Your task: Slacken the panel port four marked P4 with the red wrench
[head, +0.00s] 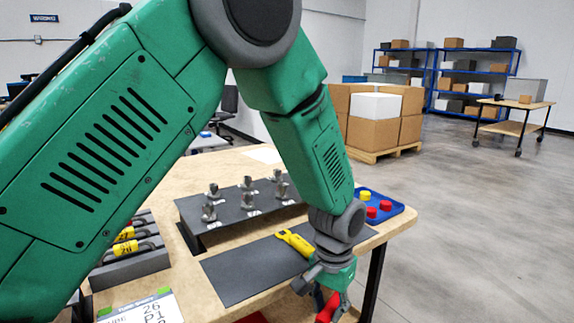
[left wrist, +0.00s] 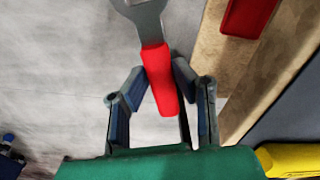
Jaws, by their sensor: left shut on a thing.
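My left gripper (head: 328,284) is shut on the red wrench (head: 327,308), near the front right edge of the table. In the left wrist view the gripper (left wrist: 160,75) has its fingers on both sides of the wrench's red handle (left wrist: 157,62), and the grey open-ended head points away. The dark port panel (head: 187,209) stands on the table to the left of the gripper, with several metal fittings (head: 248,198) on it. Its small labels are too small to read, so I cannot tell which fitting is P4. The wrench is apart from the panel. My right gripper is out of view.
A yellow wrench (head: 295,241) lies on a dark mat (head: 232,276). A blue tray (head: 397,214) with red and yellow caps is at the table's right corner. A grey rack (head: 130,264) stands left, beside a printed card (head: 142,310).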

